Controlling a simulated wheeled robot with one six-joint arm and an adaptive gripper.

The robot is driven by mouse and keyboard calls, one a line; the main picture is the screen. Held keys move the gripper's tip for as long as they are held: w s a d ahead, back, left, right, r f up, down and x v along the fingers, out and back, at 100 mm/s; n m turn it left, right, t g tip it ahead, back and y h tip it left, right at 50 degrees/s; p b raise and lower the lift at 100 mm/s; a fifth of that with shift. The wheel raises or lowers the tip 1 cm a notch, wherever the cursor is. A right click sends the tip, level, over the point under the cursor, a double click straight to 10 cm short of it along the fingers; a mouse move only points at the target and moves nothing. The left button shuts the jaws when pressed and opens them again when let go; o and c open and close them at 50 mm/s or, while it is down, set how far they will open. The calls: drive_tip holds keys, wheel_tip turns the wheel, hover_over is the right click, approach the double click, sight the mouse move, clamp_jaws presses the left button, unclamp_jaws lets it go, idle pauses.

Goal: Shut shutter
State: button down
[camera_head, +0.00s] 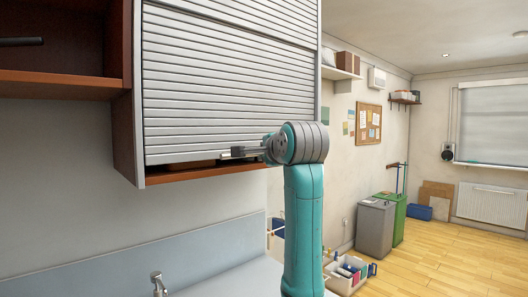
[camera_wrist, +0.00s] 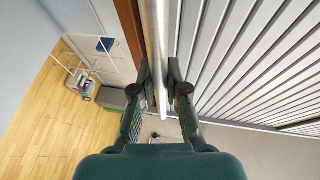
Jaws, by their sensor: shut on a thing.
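The grey slatted shutter (camera_head: 228,90) covers most of the cabinet front in the head view. Its bottom edge hangs a little above the cabinet's wooden floor (camera_head: 200,173), leaving a narrow dark gap. My gripper (camera_head: 242,153) is at the shutter's lower edge, right of its middle. In the wrist view the fingers of my gripper (camera_wrist: 159,88) are closed around a silver bar, the shutter handle (camera_wrist: 156,35). The slats of the shutter (camera_wrist: 255,60) run alongside it. The cabinet's inside is mostly hidden.
An open wooden shelf (camera_head: 60,84) adjoins the cabinet on the left. A pale counter (camera_head: 225,283) with a tap (camera_head: 158,284) lies below. Bins (camera_head: 374,225) and a tray of bottles (camera_head: 348,275) stand on the floor at right. Open floor (camera_head: 450,260) lies beyond.

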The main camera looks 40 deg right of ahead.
drive_tip(key=shift+f, duration=0.95)
drive_tip(key=c, duration=0.8)
unclamp_jaws()
drive_tip(key=v, duration=0.8)
drive_tip(key=shift+r, duration=0.1)
